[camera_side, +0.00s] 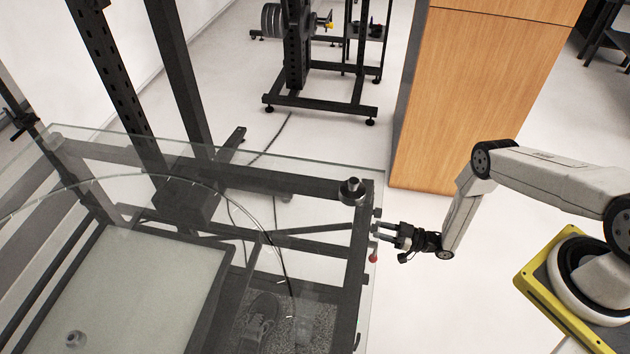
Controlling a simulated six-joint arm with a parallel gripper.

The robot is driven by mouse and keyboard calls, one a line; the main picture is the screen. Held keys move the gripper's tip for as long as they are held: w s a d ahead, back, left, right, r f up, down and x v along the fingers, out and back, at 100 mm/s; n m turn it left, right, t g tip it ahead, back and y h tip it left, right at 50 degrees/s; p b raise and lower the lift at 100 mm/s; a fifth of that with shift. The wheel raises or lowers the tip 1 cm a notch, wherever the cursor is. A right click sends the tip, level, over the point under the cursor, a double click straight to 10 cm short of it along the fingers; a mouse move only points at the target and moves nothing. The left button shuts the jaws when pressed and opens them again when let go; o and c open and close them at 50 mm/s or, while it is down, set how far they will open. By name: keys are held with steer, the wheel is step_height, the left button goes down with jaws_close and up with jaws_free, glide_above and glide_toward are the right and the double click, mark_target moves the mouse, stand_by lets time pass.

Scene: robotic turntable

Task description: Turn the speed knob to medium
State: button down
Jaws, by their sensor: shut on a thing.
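My gripper (382,230) reaches in from the right, level with the right edge of the glass-topped turntable (330,168). Its fingers are shut on a small knob (376,228) on the turntable's right side, which I take to be the speed knob. The fingers partly hide it, and its markings and setting are too small to read. Another small dark knob (377,212) sits just above my fingers. A red button (373,259) sits just below them.
A dark round fitting (352,190) stands on the glass near the corner, close to my gripper. A wooden cabinet (480,90) stands behind. Black racks (320,60) are farther back.

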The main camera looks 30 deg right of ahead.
steer(key=shift+c, duration=1.8)
jaws_free()
steer(key=shift+s+d, duration=0.1)
steer(key=v, duration=0.7)
steer(key=shift+s+d, duration=0.2)
steer(key=shift+s, duration=0.05)
